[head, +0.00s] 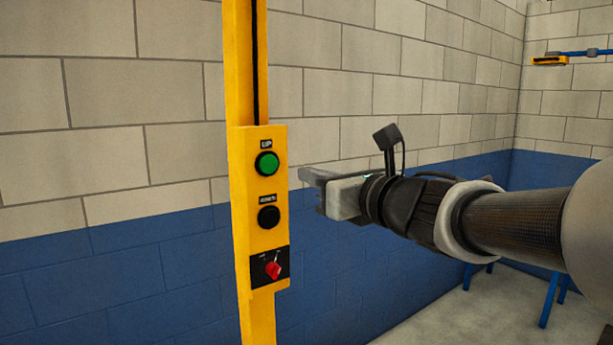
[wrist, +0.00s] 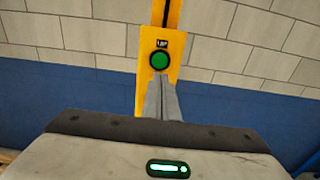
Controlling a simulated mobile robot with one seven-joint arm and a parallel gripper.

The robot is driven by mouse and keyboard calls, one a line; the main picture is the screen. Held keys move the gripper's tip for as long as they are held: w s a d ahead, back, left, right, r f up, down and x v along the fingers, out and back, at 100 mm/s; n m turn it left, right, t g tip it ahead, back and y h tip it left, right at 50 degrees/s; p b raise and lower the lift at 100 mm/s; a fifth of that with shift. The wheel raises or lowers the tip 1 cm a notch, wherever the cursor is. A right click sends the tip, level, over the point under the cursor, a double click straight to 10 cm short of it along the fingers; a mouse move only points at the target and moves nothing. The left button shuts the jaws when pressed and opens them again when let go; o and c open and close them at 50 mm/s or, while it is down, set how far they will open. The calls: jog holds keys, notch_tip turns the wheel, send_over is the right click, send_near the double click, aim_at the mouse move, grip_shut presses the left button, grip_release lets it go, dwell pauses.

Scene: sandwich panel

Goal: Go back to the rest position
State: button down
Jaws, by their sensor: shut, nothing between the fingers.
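A yellow control panel (head: 239,160) on a yellow post stands left of centre in the head view. It carries a green UP button (head: 266,163), a black button (head: 268,217) below it, and a red rotary switch (head: 272,270) at the bottom. My gripper (head: 306,178) is just right of the panel, level with the green button. Its fingers are together and empty. In the wrist view my gripper (wrist: 162,80) points at the panel (wrist: 176,68), with the fingertips just below the green button (wrist: 159,60). The lower controls are hidden there. Whether the fingertips touch the panel cannot be told.
A brick wall (head: 150,90), pale above and blue below, runs behind the panel. Blue legs (head: 550,298) stand on the grey floor (head: 475,310) at lower right. A yellow and blue fixture (head: 550,60) is at upper right.

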dwell(0.3)
jog(key=s+d+f+m+h, duration=0.25)
jog(key=d+m+h, duration=0.35)
jog(key=m, duration=0.5)
jog(key=s+d+f+m+h, duration=0.1)
jog(key=d+f+m+h, duration=0.25)
jog(key=d+m, duration=0.6)
jog(key=s+a+f+m+g+h, duration=0.15)
jog(key=s+f+m+g, duration=0.65)
jog(key=s+f+m, duration=1.1)
notch_tip(320, 180, up, 17)
jog(key=s+a+m+g+y+p, duration=0.1)
jog(key=m+p, duration=0.2)
jog(key=p, duration=1.1)
jog(key=shift+s+a+p, duration=0.15)
jog(key=shift+p, duration=0.25)
jog(key=shift+a+f, duration=0.1)
jog(key=shift+a, duration=0.05)
